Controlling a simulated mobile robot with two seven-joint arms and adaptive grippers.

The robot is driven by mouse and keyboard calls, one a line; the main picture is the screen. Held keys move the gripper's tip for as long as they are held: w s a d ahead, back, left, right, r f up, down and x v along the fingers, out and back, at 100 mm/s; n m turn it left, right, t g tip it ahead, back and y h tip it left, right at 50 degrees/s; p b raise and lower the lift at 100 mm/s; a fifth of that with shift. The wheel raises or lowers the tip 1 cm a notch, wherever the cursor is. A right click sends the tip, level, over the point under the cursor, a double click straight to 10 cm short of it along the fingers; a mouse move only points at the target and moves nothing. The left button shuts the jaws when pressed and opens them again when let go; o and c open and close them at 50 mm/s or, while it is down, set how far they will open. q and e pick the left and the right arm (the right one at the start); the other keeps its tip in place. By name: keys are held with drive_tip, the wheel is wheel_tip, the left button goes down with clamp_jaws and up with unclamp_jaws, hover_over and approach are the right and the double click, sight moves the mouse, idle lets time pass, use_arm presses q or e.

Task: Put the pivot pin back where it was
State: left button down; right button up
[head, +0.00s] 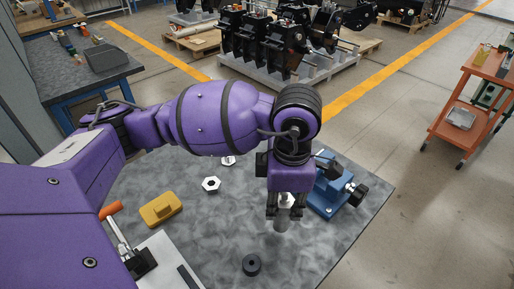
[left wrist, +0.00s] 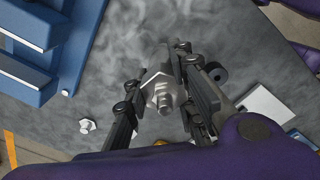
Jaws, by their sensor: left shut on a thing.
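My left gripper (head: 284,212) points down over the grey mat and is shut on the pivot pin (head: 281,223), a light metal pin hanging upright below the fingers. In the left wrist view, the gripper (left wrist: 162,95) has a finger on each side of the pin (left wrist: 162,97), which shows a hex head and a threaded end. The lower end of the pin is hard to make out against the mat. A blue fixture (head: 325,203) with black knobs stands just right of the gripper; a blue part (left wrist: 45,55) shows in the left wrist view. My right gripper is not in view.
The mat holds a yellow block (head: 160,208), a hex nut (head: 211,184), another small metal part (head: 228,160) and a black ring (head: 251,264). An orange-handled tool (head: 111,210) and a pale plate (head: 166,262) lie at left. The front right of the mat is clear.

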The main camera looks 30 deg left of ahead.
use_arm(q)
drive_tip(key=shift+w+a+f, duration=0.1)
drive_tip(key=shift+f, duration=0.75)
drive_tip(key=shift+w+a+f, duration=0.1)
drive_tip(key=shift+f, duration=0.7)
drive_tip(key=shift+f, duration=0.15)
drive_tip(key=c, duration=1.5)
unclamp_jaws()
drive_tip(key=shift+r, duration=0.2)
wheel_tip(320, 180, up, 12)
drive_tip(key=shift+s+d+f, duration=0.1)
drive_tip(key=shift+s+d, duration=0.05)
